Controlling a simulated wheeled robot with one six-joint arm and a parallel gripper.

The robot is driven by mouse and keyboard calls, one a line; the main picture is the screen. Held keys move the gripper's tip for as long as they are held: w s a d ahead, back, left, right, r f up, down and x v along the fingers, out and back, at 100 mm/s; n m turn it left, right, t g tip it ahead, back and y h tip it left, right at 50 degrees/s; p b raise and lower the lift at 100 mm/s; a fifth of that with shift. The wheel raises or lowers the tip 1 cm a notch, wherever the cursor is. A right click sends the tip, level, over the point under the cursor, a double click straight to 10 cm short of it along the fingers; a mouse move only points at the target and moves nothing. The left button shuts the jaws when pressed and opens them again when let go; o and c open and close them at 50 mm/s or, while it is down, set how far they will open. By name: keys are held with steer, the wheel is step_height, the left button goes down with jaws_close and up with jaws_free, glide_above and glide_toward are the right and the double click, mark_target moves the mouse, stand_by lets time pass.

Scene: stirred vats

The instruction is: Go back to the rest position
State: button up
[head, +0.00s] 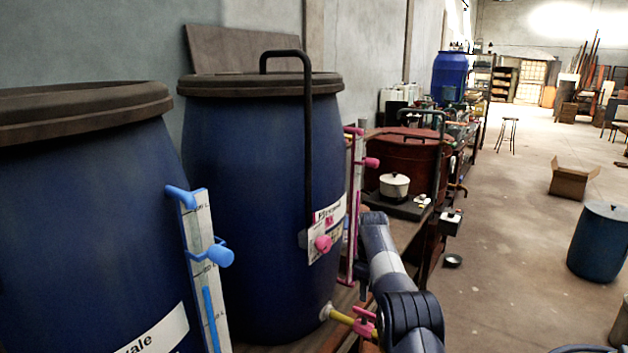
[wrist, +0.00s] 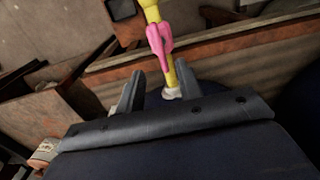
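My gripper (wrist: 158,68) shows in the wrist view with its two fingers apart. A yellow tap pipe (wrist: 170,75) with a pink handle (wrist: 158,42) appears between and beyond the fingertips. I cannot tell whether a finger touches it. In the head view my arm (head: 385,265) is at the lower middle, right of the middle blue vat (head: 255,200); the fingers cannot be made out there. The yellow pipe (head: 340,315) and pink handle (head: 364,324) show low on that vat, just left of my arm.
Another blue vat (head: 80,220) with a blue-fitted gauge (head: 205,270) stands at the left. A red vat (head: 400,155) and white pot (head: 394,186) are beyond my arm. A blue drum (head: 600,245) and cardboard box (head: 573,180) stand on the right; the floor between is mostly free.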

mark_target(365, 311)
step_height(365, 311, down, 9)
steer(key=shift+f, duration=0.2)
steer(key=m, duration=0.5)
steer(key=shift+m, duration=2.6)
